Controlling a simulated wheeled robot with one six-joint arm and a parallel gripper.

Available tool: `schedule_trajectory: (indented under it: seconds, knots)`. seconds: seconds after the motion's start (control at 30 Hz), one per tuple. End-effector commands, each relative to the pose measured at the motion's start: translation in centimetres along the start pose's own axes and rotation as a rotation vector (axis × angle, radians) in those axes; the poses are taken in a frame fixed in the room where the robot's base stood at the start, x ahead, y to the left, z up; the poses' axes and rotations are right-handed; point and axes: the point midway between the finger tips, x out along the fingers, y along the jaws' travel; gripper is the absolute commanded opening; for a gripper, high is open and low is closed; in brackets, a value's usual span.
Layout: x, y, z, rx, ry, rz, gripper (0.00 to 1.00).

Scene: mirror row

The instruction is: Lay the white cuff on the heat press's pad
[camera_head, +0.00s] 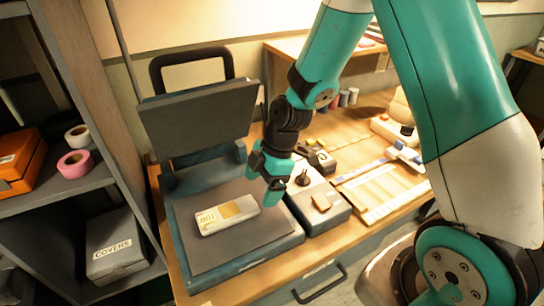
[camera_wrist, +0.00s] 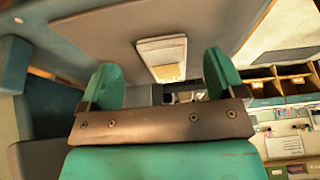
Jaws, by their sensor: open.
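The white cuff (camera_head: 212,222), a flat pale piece with a tan patch and some lettering, lies on the dark grey pad (camera_head: 260,231) of the heat press. It also shows in the wrist view (camera_wrist: 161,48), beyond the fingers and between them. The press's upper plate (camera_head: 198,120) is raised and tilted back, with a black loop handle behind it. My gripper (camera_head: 268,188) is open and empty, above the pad near the cuff's right end and apart from the cuff. In the wrist view its two green fingers (camera_wrist: 160,75) stand wide apart.
A grey control box (camera_head: 322,205) with a black knob adjoins the press on the right. The wooden bench continues right, holding strips, spools and small tools. At left, a dark shelf holds tape rolls (camera_head: 76,163), an orange box (camera_head: 20,163) and a box marked COVERS (camera_head: 115,250).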

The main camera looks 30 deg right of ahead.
Motion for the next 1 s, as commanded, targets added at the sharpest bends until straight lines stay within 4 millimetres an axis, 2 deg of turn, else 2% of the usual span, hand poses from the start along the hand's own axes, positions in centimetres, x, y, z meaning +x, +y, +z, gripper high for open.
schedule_trajectory:
  seconds: [0.1,0.3,0.57,0.67,0.77,0.9,1.0]
  knots:
    - [-2.9,0.1,0.1,0.0,0.0,0.007,0.88]
    - [-7.1,0.1,0.1,0.0,0.0,0.005,0.88]
    - [-9.8,-0.4,-0.6,0.021,-0.001,0.002,0.88]
    - [-11.0,-2.0,-2.8,0.113,-0.005,0.003,0.88]
    - [-12.5,-5.2,-6.1,0.279,-0.011,0.006,0.88]
    - [-14.2,-11.0,-9.8,0.561,-0.017,0.007,0.88]
    - [-14.9,-14.5,-11.3,0.736,-0.018,0.01,0.88]
